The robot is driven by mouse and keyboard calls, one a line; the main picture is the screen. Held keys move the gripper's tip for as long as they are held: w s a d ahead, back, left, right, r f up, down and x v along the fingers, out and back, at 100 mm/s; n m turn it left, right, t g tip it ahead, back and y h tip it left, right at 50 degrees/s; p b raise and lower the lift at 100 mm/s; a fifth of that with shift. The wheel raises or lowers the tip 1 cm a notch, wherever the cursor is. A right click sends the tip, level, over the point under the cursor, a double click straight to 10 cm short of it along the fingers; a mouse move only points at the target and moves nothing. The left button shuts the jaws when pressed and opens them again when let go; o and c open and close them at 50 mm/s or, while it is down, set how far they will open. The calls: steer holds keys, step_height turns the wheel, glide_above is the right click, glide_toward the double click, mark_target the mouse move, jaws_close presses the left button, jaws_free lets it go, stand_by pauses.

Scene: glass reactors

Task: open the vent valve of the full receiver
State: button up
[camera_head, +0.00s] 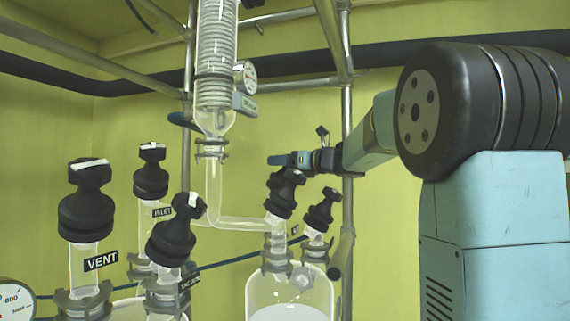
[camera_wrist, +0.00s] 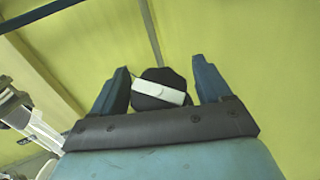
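My gripper (camera_head: 285,160) is beside the top of a black valve knob (camera_head: 284,192) on the right-hand glass vessel (camera_head: 262,296). White contents show in this vessel at the lower edge. In the wrist view my gripper (camera_wrist: 160,82) is open, with one finger on each side of a black knob (camera_wrist: 152,101) with a white bar. Gaps show on both sides. A second black knob (camera_head: 321,209) is to the right on the same vessel; the labels there are too small or hidden to read. A knob marked VENT (camera_head: 86,200) stands at the front left on another vessel.
The left vessel also bears an INLET knob (camera_head: 151,172) and a third knob (camera_head: 173,232). A glass condenser coil (camera_head: 215,50) with a gauge (camera_head: 245,77) and a glass pipe (camera_head: 214,185) stand between. Metal frame poles (camera_head: 347,215) are close behind my arm.

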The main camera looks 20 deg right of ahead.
steer(key=c, duration=0.9)
steer(key=shift+n+g+y, duration=0.3)
steer(key=shift+n+y, duration=0.1)
steer(key=n+g+y, duration=0.1)
steer(key=n, duration=0.1)
steer(key=n+g+y, duration=0.2)
steer(key=shift+s+a, duration=0.1)
steer(key=shift+a, duration=0.05)
steer(key=shift+s+a+n+g+y, duration=0.15)
steer(key=shift+n+g+y, duration=0.35)
steer(key=shift+n+g, duration=1.05)
steer(key=shift+n, duration=0.35)
steer(key=o, duration=1)
steer(key=shift+c, duration=0.2)
